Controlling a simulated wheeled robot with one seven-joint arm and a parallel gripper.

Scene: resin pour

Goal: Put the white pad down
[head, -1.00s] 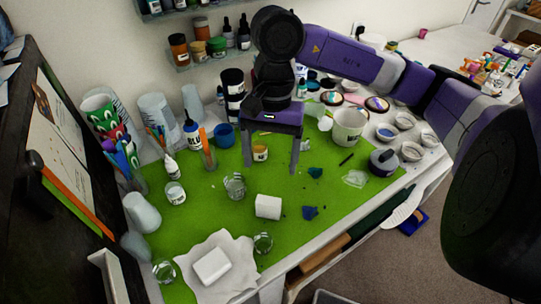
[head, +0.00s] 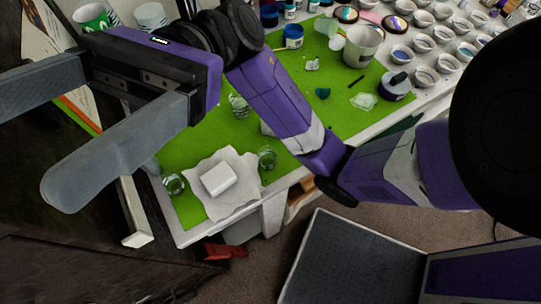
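A white pad (head: 217,179), a small block with rounded edges, lies flat on a crumpled white sheet (head: 236,203) at the near left corner of the green mat (head: 190,212). My gripper (head: 33,140) is close to the head camera at the upper left. Its two grey fingers are spread wide, with nothing seen between them. In the picture it is left of the pad and apart from it. My arm crosses the middle of the table and hides part of the mat and most of a white cup.
Clear glasses stand left (head: 174,184) and right (head: 267,158) of the sheet. A white bucket (head: 359,46), a dark round pot (head: 395,85) and several small bowls are farther back. A dark panel (head: 350,262) is at the lower right.

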